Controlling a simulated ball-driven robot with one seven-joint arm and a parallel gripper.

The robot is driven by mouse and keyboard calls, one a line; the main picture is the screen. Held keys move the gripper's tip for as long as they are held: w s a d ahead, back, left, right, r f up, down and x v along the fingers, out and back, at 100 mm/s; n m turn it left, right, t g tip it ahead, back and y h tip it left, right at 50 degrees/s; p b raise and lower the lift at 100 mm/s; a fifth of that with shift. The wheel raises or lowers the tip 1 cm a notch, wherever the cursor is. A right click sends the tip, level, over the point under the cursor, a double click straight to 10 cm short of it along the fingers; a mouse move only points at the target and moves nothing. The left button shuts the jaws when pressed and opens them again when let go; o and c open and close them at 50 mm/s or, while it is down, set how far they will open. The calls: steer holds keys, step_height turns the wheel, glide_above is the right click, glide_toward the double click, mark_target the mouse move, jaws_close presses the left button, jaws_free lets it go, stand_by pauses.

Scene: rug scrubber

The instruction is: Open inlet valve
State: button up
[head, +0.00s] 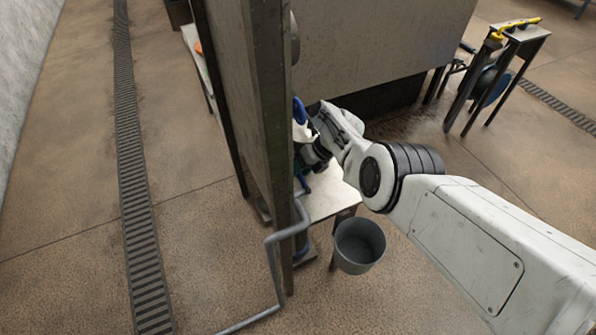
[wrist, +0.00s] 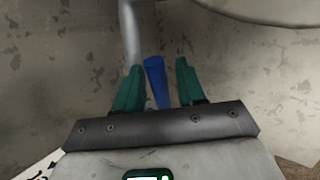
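A blue lever-like handle (wrist: 157,82), which looks like the valve handle, stands between the two green fingers of my gripper (wrist: 158,80) in the wrist view. The fingers are apart, one on each side of it, with a narrow gap on the right; contact on the left is unclear. A grey vertical pipe (wrist: 130,30) rises just behind. In the head view, a blue part (head: 300,111) shows beside the metal panel, near my wrist. My gripper's fingertips are mostly hidden there behind the panel and wrist. The valve body is not clearly visible.
A tall metal panel (head: 268,120) stands close left of my wrist. A bent grey pipe (head: 272,250) runs down to the floor. A grey bucket (head: 359,246) stands below my forearm. A metal stand (head: 510,55) is at the back right. Open floor lies left, with a drain grate (head: 135,190).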

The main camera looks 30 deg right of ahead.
steer(key=p+v, duration=0.6)
steer(key=v, duration=0.4)
steer(key=shift+s+d+r, duration=0.15)
steer(key=shift+d+r, duration=0.05)
steer(key=shift+r, duration=0.05)
stand_by(0.3)
